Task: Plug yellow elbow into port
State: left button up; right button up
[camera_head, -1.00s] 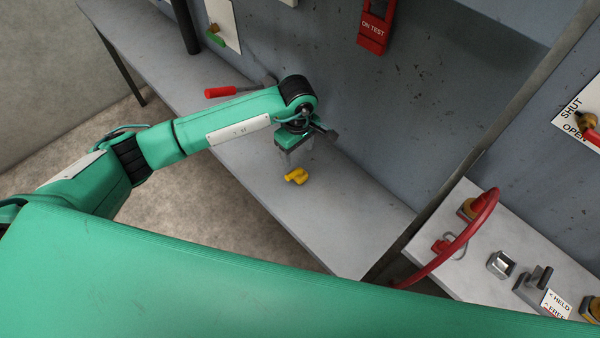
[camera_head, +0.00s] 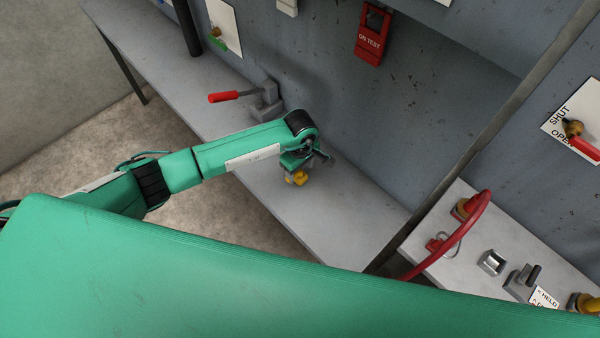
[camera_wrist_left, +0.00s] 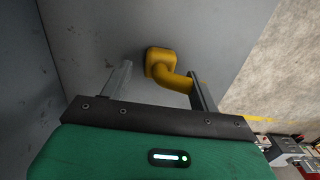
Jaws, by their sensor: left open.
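The yellow elbow (camera_head: 299,178) lies on the grey bench directly under my left gripper. In the left wrist view the elbow (camera_wrist_left: 163,65) shows a square-ended collar and a bent tube that reaches toward the right finger. My left gripper (camera_head: 294,172) is low over the bench, partly covering the elbow in the head view. In the left wrist view its two fingers (camera_wrist_left: 158,88) stand apart, with the elbow between and just beyond them. I cannot tell whether a finger touches it. My right gripper is not in view. I cannot pick out the port for certain.
The grey bench (camera_head: 350,225) is clear right of the elbow. The wall rises close behind the gripper.

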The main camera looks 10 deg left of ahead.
aim_at(300, 174)
pick_arm(q)
jog(key=shift+f, duration=1.05)
jog(key=c, duration=1)
jog(key=shift+w+r, duration=0.1)
jog(key=shift+r, duration=0.4)
notch_tip(300, 174, up, 19)
jog(key=b, duration=0.6)
jog(key=shift+b, duration=0.4)
